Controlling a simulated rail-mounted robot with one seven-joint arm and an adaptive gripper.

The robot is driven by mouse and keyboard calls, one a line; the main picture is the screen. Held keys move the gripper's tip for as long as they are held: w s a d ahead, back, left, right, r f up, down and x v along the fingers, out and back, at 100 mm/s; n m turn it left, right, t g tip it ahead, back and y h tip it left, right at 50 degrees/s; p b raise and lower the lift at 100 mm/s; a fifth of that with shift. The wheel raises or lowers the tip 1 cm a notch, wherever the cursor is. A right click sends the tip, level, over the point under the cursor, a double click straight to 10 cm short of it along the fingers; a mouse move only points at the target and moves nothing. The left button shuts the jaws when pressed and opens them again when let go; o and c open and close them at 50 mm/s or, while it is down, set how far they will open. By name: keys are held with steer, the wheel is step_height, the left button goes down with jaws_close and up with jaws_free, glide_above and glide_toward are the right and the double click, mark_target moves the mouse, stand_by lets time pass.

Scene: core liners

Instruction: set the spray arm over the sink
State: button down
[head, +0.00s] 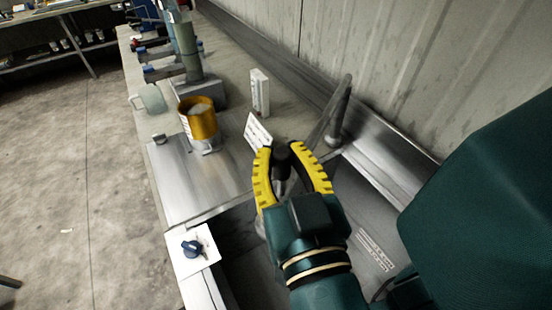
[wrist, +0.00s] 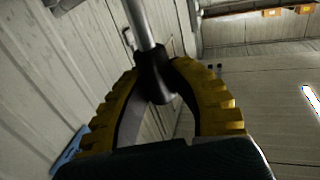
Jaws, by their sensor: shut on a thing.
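My gripper (head: 291,155) has two yellow ribbed fingers and is shut on the black head of the spray arm (head: 283,158). In the wrist view, the fingers of my gripper (wrist: 178,85) close around the black collar (wrist: 154,78), with the spray arm's metal tube (wrist: 140,22) running up from it. The tube slants from a post (head: 338,125) on the back ledge towards my gripper. The grey metal sink (head: 355,205) lies below and right of my gripper, partly hidden by my arm. The held head appears over the sink's left part; its exact height is unclear.
On the counter left of the sink stand an orange-gold container (head: 199,122), a white upright block (head: 260,92), a tilted white card (head: 257,132) and a clear mug (head: 152,98). A panel with a dark knob (head: 192,248) sits at the front. A corrugated wall (head: 400,60) closes the back.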

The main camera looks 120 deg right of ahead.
steer(key=shift+w, duration=0.1)
steer(key=c, duration=0.8)
jaws_free()
steer(key=shift+c, duration=0.2)
steer(key=v, duration=1.2)
